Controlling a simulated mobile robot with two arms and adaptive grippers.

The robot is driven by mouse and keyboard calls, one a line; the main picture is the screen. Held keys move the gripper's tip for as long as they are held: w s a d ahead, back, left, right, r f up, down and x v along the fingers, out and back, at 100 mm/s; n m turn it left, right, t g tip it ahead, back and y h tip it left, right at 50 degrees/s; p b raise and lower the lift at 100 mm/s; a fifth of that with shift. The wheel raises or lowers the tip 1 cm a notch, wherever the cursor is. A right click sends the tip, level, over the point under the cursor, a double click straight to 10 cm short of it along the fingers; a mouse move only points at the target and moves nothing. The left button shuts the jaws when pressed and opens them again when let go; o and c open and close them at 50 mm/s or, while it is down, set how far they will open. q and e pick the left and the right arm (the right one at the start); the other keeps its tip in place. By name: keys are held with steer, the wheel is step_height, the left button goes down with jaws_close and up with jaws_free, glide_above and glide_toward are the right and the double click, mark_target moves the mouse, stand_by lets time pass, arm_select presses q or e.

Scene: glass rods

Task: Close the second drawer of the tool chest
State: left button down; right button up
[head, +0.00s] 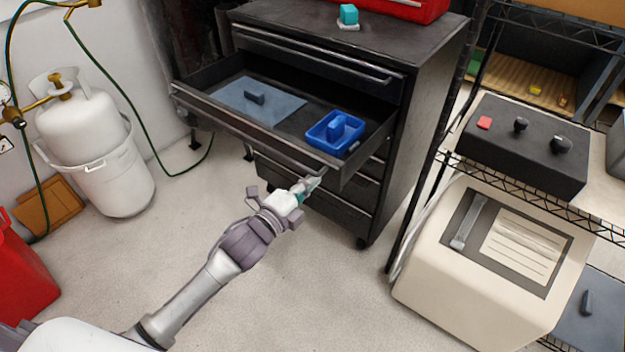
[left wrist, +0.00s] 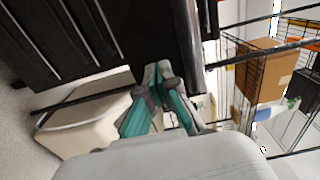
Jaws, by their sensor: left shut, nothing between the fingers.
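The black tool chest (head: 425,120) stands at the upper middle of the head view. Its second drawer (head: 240,128) from the top is pulled far out; the drawers above and below look shut. My left gripper (head: 312,183) is shut and empty, close to the open drawer's front near its right end. Whether it touches the drawer front I cannot tell. In the left wrist view the gripper's fingertips (left wrist: 158,70) are together beside a dark bar-like edge (left wrist: 188,45), with dark drawer fronts at the upper left. My right gripper is not in view.
The open drawer holds a blue-grey mat (head: 285,108) and a blue tray (head: 352,146). A cream machine (head: 420,265) and a wire shelf stand to the right. A white gas cylinder (head: 80,120) in a bucket stands left. The floor before the chest is clear.

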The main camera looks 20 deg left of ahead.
arm_select(q)
steer(key=shift+w+d, duration=0.2)
steer(key=shift+w, duration=0.15)
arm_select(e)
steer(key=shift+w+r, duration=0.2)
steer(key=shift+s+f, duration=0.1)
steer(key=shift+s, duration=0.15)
